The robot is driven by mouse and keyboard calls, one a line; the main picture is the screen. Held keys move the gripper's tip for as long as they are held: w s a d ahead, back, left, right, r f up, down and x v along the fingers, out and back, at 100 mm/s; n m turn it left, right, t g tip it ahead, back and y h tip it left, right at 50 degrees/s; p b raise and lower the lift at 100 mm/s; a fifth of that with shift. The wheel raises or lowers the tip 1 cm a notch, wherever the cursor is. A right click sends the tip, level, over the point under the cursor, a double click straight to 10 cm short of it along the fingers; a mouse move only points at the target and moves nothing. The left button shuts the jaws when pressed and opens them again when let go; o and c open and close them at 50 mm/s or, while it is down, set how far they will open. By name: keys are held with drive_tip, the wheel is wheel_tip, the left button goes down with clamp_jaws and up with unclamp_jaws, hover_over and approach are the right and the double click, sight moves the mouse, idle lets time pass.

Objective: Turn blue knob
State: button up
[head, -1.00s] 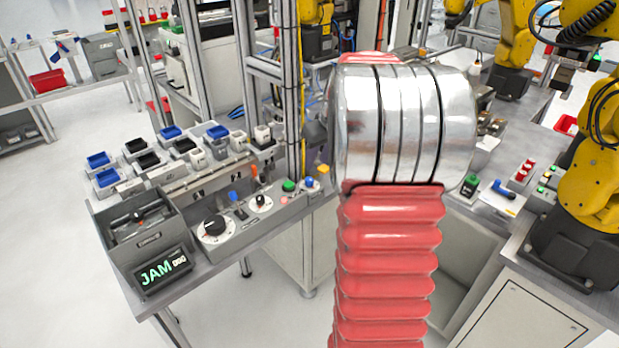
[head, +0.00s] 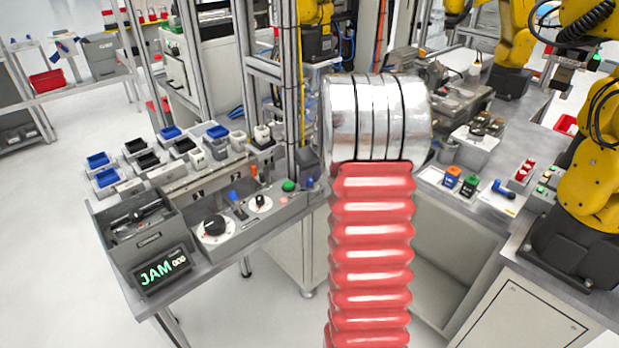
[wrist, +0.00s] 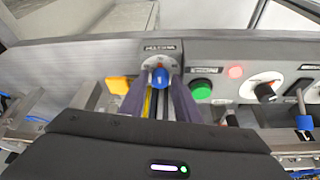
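The blue knob (wrist: 160,77) sits on a white round dial under a label on the grey control panel (wrist: 110,55), in the upper middle of the wrist view. My gripper (wrist: 161,86) has its two dark fingers on either side of the knob, with narrow gaps between them and it. The gripper looks open; contact with the knob does not show. In the head view my arm covers part of the panel's right end, and only a little blue (head: 310,182) shows there.
A green button (wrist: 201,90) is close right of the gripper, and a yellow button (wrist: 119,85) close left. A red light (wrist: 235,72) and a black-and-white dial (wrist: 265,88) lie farther right. A box with a JAM display (head: 163,272) stands at the panel's left end.

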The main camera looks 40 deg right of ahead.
drive_tip(key=shift+c, duration=0.4)
drive_tip(key=c, duration=0.6)
drive_tip(key=shift+a, duration=0.15)
clamp_jaws()
drive_tip(key=shift+m, duration=0.6)
drive_tip(key=shift+w+m+g+h, duration=0.15)
drive_tip(key=shift+m+h, duration=0.35)
drive_tip(key=shift+m, duration=0.6)
drive_tip(key=shift+m+g+h, duration=0.25)
drive_tip(key=shift+m+h, duration=0.25)
drive_tip(key=shift+m, duration=0.6)
drive_tip(key=shift+w+a+m+g+h, duration=0.1)
drive_tip(key=shift+m+g+h, duration=0.35)
drive_tip(key=shift+m, duration=1.1)
drive_tip(key=shift+w+a+m+g+h, duration=0.1)
drive_tip(key=shift+m+g+h, duration=0.3)
drive_tip(key=shift+m, duration=1.15)
